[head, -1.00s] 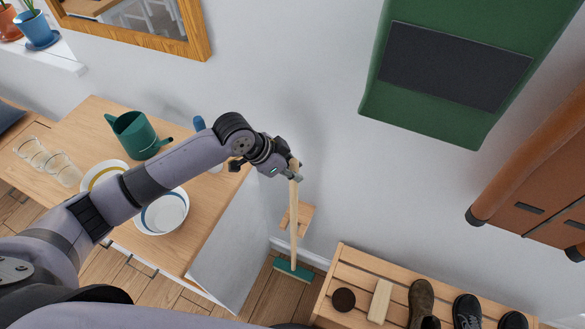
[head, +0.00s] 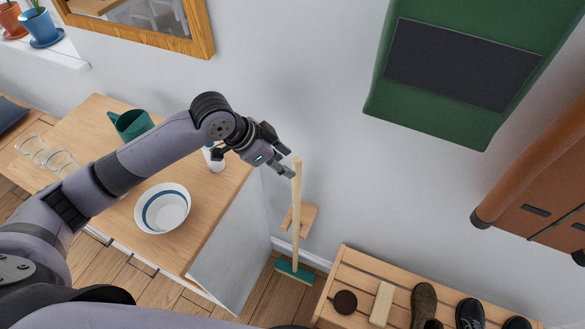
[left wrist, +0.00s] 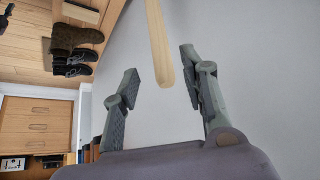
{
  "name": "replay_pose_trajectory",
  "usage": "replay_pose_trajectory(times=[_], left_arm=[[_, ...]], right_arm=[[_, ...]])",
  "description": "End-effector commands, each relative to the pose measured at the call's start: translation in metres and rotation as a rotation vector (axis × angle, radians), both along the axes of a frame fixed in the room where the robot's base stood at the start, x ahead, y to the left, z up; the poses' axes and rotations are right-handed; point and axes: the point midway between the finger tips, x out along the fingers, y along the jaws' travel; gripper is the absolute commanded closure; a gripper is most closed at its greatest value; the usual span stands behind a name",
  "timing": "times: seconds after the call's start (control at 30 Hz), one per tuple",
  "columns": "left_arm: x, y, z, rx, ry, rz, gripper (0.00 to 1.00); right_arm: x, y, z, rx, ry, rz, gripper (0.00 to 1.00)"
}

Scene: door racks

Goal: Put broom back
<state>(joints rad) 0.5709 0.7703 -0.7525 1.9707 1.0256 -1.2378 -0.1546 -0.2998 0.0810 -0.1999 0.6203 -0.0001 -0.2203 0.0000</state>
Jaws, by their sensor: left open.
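The broom (head: 296,215) stands upright in the head view, its pale wooden handle beside a small wooden wall holder (head: 301,219) and its green head (head: 294,272) at the floor. I cannot tell from here whether the handle sits in the holder. My left gripper (head: 285,155) is open just left of the handle's top end. In the left wrist view the handle (left wrist: 158,45) ends a little beyond and between the open fingers (left wrist: 160,95), apart from them. My right gripper is not in view.
A wooden table (head: 215,225) with a bowl (head: 162,208), a green watering can (head: 130,124) and glasses stands left. A slatted bench (head: 345,280) with shoes is at lower right. A green hanging piece (head: 440,120) is on the wall above.

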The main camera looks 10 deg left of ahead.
Motion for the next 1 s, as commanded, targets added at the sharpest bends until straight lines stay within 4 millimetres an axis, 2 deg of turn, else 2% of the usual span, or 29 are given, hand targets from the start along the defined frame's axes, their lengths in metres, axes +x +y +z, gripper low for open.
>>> replay_pose_trajectory(times=[0.2, 0.4, 1.0], left_arm=[[-0.012, 0.019, 0.034, 0.001, -0.001, 0.001, 0.60], [-0.018, 0.025, 0.048, -0.001, 0.001, 0.000, 0.60], [-0.021, 0.022, 0.045, -0.004, 0.003, -0.002, 0.60]], right_arm=[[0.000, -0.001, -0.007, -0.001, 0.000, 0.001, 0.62], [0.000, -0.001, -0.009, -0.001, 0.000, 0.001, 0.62], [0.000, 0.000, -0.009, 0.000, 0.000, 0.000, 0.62]])
